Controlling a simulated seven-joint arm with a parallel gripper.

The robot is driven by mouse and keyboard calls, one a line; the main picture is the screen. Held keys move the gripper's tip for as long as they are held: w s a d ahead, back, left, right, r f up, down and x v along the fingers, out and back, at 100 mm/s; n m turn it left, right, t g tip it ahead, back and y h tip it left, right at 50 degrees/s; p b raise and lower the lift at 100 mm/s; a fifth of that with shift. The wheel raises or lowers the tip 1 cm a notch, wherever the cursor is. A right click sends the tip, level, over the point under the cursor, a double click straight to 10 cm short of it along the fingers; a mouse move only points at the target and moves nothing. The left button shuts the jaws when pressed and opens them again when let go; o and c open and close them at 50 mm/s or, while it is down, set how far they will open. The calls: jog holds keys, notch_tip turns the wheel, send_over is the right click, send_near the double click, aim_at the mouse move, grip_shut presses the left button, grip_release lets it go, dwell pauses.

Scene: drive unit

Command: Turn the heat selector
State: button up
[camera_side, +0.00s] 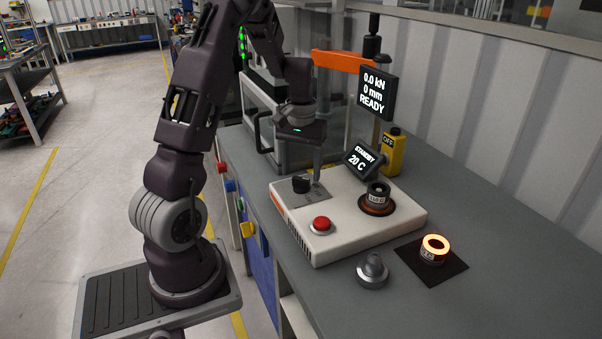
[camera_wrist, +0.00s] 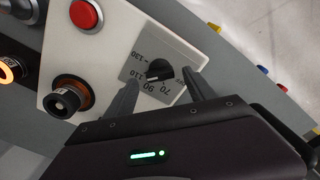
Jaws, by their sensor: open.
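The heat selector (camera_side: 301,185) is a black knob on a grey plate (camera_side: 318,193) on top of the white drive unit (camera_side: 340,226). In the wrist view the selector (camera_wrist: 159,70) shows with printed marks around it, among them 70, 90, 110 and 130. My gripper (camera_side: 317,176) points down close to the selector in the side view. In the wrist view its fingers (camera_wrist: 166,84) are apart, one on each side of the knob's near edge. Whether either finger touches the knob cannot be told. A small display (camera_side: 362,159) reads STANDBY 20 C.
A red button (camera_side: 321,224) and a dark cylindrical part on an orange-brown base (camera_side: 377,198) stand on the unit. A glowing ring (camera_side: 434,248) on a black mat and a grey metal piece (camera_side: 372,269) lie in front. A yellow OFF box (camera_side: 392,153) stands behind.

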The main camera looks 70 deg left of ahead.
aim_at(301, 178)
notch_tip(301, 178, up, 5)
jog(key=shift+r, duration=0.2)
